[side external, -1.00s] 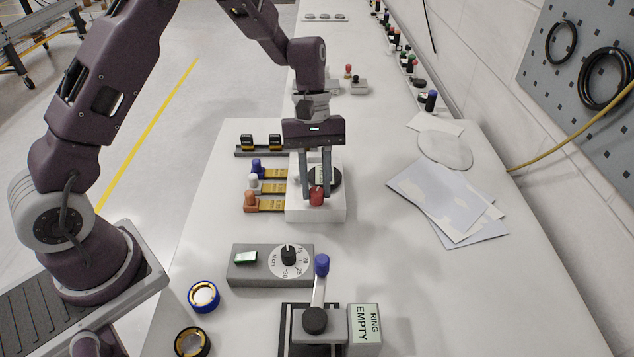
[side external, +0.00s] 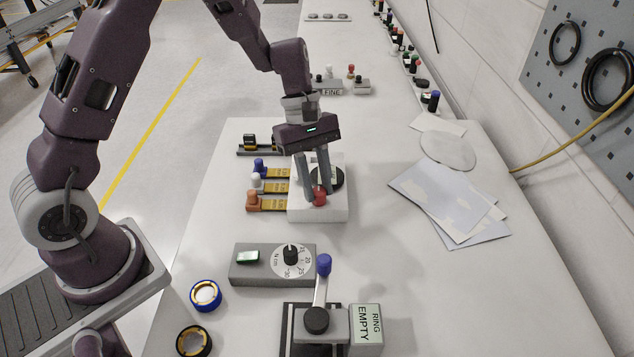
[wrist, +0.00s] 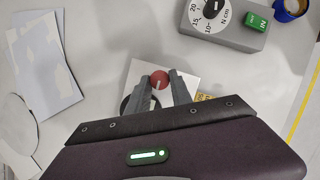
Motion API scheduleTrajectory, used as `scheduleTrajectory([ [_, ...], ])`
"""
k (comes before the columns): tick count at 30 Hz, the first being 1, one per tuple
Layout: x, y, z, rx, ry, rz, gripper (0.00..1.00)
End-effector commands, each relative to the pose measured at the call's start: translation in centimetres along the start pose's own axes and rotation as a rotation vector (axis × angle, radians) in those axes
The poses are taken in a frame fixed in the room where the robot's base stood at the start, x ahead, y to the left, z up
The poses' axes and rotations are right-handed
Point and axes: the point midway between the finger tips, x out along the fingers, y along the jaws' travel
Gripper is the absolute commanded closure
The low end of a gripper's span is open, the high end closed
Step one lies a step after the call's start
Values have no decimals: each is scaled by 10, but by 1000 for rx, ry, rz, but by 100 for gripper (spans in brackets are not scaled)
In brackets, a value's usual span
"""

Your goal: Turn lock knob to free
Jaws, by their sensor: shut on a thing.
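A white mirror fixture block (side external: 335,208) stands on the bench, with a round black part (side external: 337,178) on its top. A small red knob (side external: 320,199) sits at the block's near edge; I take it for the lock knob. It also shows in the wrist view (wrist: 159,79) with a pale line on top. My gripper (side external: 313,194) points down with its fingers on either side of the red knob, shut on it; in the wrist view the fingertips (wrist: 163,76) flank it. The fingers hide part of the black part. Any free or lock marking is too small to read.
Three slides with blue, white and orange knobs (side external: 253,200) lie left of the block. A grey dial box marked N cm (side external: 272,275) and a blue-handled lever (side external: 323,265) stand in front, beside a RING EMPTY sign (side external: 366,325). Papers (side external: 440,195) lie right; bench between is clear.

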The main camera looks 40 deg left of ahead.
Motion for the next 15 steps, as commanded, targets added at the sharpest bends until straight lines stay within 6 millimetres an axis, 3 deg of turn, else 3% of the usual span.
scheduleTrajectory([
  [5,0,0,0,-1,-1,2,100],
  [6,0,0,0,-1,-1,2,72],
  [7,0,0,0,-1,-1,1,66],
  [15,0,0,0,0,0,0,65],
])
